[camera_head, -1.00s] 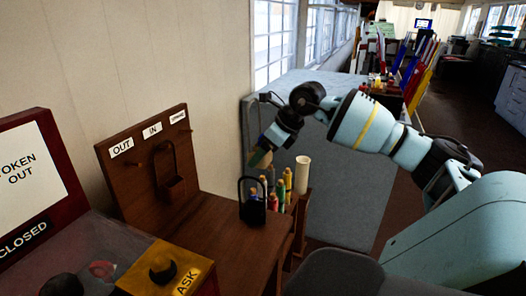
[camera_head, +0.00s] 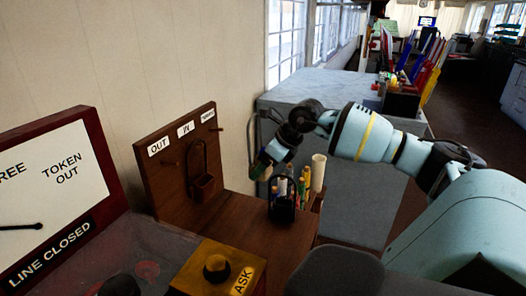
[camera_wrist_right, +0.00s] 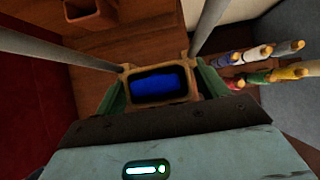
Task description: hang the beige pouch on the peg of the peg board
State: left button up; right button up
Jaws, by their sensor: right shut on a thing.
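My right gripper (camera_wrist_right: 160,86) is shut on the beige pouch (camera_wrist_right: 160,69), with a green finger on each side in the right wrist view. The pouch shows as a tan rim around something blue, and two grey bars run up past it. In the head view my right gripper (camera_head: 262,163) is beyond the table, right of the peg board; the pouch is hard to make out there. The wooden peg board (camera_head: 158,192) has labels and pegs, including a left peg (camera_head: 170,163) and a right peg (camera_head: 221,127). A brown pouch (camera_head: 203,187) hangs at its middle. My left gripper is out of view.
A dark pouch with a loop handle (camera_head: 283,212) stands on the table near several coloured pens or tubes and a cream cylinder (camera_head: 318,172).

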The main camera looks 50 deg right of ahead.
jog(key=shift+w+a+f, duration=0.1)
jog(key=shift+f, duration=0.5)
jog(key=shift+w+a+f, duration=0.1)
jog(key=shift+f, duration=0.45)
jog(key=shift+s+d, duration=0.1)
jog(key=shift+f, duration=0.1)
jog(key=shift+w+f, duration=0.1)
jog(key=shift+w, duration=0.5)
jog(key=w+a+f+b, duration=0.2)
jog(key=w+a, duration=0.1)
jog(key=w, duration=0.6)
jog(key=shift+w, duration=0.2)
dwell(0.6)
